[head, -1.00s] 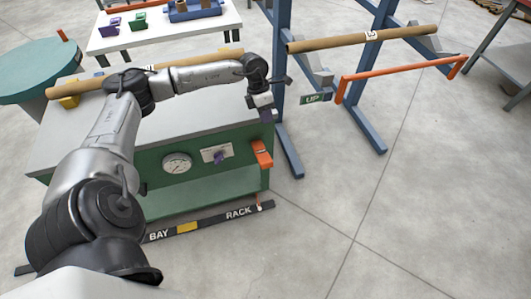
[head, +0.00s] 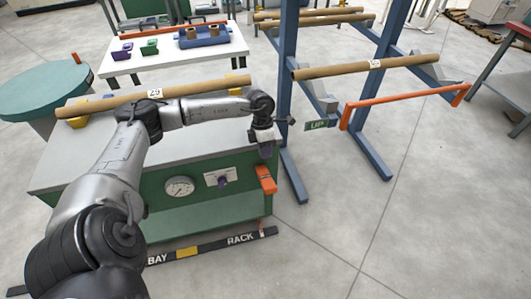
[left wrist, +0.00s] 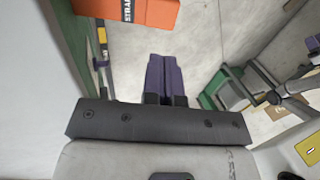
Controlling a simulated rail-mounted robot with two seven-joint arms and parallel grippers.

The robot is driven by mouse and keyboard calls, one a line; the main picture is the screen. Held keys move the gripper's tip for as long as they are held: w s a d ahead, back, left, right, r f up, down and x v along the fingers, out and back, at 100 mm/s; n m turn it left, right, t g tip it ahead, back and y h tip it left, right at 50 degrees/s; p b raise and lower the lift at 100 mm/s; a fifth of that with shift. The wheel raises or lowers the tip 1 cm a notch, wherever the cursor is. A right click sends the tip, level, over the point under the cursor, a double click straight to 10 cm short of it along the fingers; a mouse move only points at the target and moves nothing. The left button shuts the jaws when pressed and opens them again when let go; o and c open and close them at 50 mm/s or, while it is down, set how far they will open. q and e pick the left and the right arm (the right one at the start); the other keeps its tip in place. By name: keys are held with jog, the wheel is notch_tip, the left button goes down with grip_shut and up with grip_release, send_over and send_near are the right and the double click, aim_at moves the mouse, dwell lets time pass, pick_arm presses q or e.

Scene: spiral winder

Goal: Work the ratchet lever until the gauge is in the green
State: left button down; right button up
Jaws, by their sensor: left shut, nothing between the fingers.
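The round white gauge (head: 180,187) is on the front of the green cabinet; its needle and any green zone are too small to read. An orange lever-like part (head: 266,180) sticks out at the cabinet's front right corner. My right gripper is out of view.
A panel with a purple knob (head: 222,180) is beside the gauge. A cardboard tube (head: 190,91) lies across the cabinet top. A blue rack (head: 287,90) with tubes and an orange bar (head: 405,103) stands to the right. The floor in front of the rack is clear.

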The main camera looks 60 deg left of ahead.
aim_at(269, 184)
pick_arm(q)
jog(key=b+x, duration=0.3)
jog(key=x, duration=0.7)
jog(key=shift+d+f, duration=0.15)
jog(key=shift+f, duration=0.2)
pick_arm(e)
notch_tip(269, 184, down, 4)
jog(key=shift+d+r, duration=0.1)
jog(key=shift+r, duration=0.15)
